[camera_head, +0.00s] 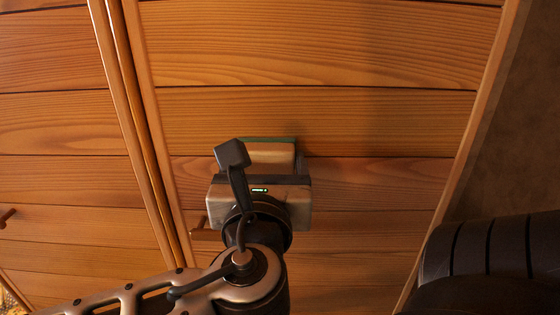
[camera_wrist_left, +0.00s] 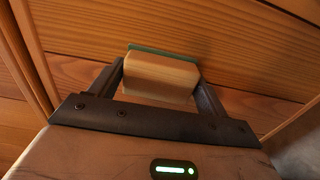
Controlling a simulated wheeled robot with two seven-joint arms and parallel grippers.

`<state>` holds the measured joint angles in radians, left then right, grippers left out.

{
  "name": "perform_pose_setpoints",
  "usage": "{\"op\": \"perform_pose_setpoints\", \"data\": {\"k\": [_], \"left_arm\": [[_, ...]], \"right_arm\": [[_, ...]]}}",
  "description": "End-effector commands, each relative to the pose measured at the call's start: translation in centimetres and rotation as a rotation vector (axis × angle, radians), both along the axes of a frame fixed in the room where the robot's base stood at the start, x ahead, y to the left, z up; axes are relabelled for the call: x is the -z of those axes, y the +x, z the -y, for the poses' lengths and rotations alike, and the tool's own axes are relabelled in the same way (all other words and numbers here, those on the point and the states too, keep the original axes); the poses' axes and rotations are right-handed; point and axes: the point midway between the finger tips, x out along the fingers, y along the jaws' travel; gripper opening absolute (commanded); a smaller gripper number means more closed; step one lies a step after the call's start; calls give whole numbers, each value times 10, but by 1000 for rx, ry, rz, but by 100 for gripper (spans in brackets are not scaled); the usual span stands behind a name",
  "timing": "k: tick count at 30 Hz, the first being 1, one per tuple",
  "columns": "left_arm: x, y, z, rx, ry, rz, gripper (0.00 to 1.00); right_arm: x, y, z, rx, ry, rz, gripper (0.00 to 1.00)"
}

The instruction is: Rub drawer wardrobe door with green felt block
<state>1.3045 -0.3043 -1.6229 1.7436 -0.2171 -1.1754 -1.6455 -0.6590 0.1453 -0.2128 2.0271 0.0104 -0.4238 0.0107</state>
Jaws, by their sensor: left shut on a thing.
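The felt block (camera_head: 270,155) has a pale wooden body with a thin green felt face on its far side. It also shows in the left wrist view (camera_wrist_left: 160,78). My left gripper (camera_head: 268,165) is shut on the wooden body, with one finger on each side, also clear in the left wrist view (camera_wrist_left: 161,80). The green face is turned to the wooden wardrobe door (camera_head: 330,115) and appears to lie against it or very close; exact contact cannot be told. The door has horizontal planks and fills the middle of the head view. My right gripper is not in view.
A second wooden door (camera_head: 60,125) stands to the left behind a vertical frame strip. A small wooden handle (camera_head: 204,234) shows beside my left wrist, and another handle (camera_head: 8,216) is at the far left. A plain brown wall (camera_head: 510,140) lies right of the door edge.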

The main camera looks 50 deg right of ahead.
Motion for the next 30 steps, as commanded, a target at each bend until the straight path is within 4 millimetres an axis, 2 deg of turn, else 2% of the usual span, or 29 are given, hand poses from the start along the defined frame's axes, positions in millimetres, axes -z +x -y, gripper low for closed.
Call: {"op": "perform_pose_setpoints", "data": {"k": [15, 23, 30], "left_arm": [[-1, 29, -24, -12, 0, 1, 58], [-1, 36, -31, -10, -1, 1, 58], [-1, 50, -44, -11, -1, 1, 58]], "right_arm": [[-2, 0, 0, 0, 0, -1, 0], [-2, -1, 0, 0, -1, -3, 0], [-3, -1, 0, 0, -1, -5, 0]]}}
